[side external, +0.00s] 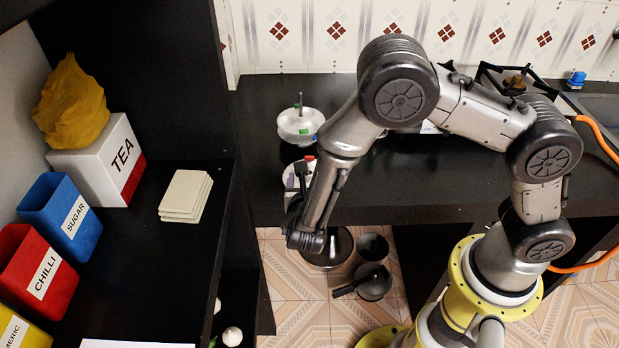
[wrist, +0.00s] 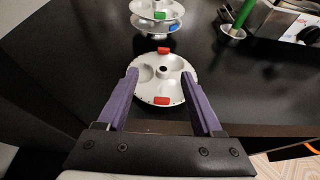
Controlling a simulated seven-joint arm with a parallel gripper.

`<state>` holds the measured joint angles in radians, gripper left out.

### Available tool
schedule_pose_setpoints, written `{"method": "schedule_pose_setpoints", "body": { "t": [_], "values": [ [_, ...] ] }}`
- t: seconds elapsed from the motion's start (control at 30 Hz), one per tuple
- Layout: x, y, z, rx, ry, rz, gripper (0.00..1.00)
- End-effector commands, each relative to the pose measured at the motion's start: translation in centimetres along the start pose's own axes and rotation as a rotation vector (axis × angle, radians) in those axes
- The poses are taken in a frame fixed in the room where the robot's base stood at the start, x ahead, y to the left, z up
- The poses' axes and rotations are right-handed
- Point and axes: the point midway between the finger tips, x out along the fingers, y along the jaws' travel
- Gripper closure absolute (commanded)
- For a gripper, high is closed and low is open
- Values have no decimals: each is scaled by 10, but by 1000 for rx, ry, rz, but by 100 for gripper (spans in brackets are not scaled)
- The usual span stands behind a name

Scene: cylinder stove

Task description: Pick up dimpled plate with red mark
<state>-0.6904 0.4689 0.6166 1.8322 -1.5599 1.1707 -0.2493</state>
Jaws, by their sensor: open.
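The dimpled plate with red marks (wrist: 146,88) is silver and round with a small centre hole, and carries red blocks at its far and near rim. It lies on the dark counter near the front edge. My gripper (wrist: 160,74) is open, its two purple fingers on either side of the plate in the wrist view. I cannot tell whether they touch it. In the side view the plate (side external: 290,176) is partly hidden behind my arm.
A tiered stand of similar plates (wrist: 157,14) with green and blue marks is just behind; it also shows in the side view (side external: 300,125). A green-handled tool (wrist: 243,14) stands in a small cup at right. A black shelf with labelled boxes (side external: 97,160) is at left.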

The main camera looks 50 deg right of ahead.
Motion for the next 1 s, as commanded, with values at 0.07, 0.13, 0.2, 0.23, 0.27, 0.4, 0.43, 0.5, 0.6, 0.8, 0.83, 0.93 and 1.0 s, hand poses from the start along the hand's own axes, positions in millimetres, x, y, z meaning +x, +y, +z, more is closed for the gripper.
{"method": "schedule_pose_setpoints", "body": {
  "t": [0.07,0.13,0.2,0.23,0.27,0.4,0.43,0.5,0.6,0.8,0.83,0.93,1.0],
  "values": [
    [8,1,1,3,0,1,32],
    [20,0,1,4,1,-2,32],
    [34,-1,1,3,1,-4,32],
    [40,-1,1,4,1,-4,32],
    [46,-1,1,5,1,-4,32],
    [68,-1,1,6,1,-2,32],
    [72,-1,1,7,1,-2,32],
    [78,0,1,6,1,-1,32],
    [83,0,2,7,1,1,32],
    [105,-7,1,6,2,-4,32],
    [110,-8,1,6,2,-3,32],
    [123,-8,1,7,1,-1,32],
    [130,-8,1,8,1,-2,32]
  ]
}}
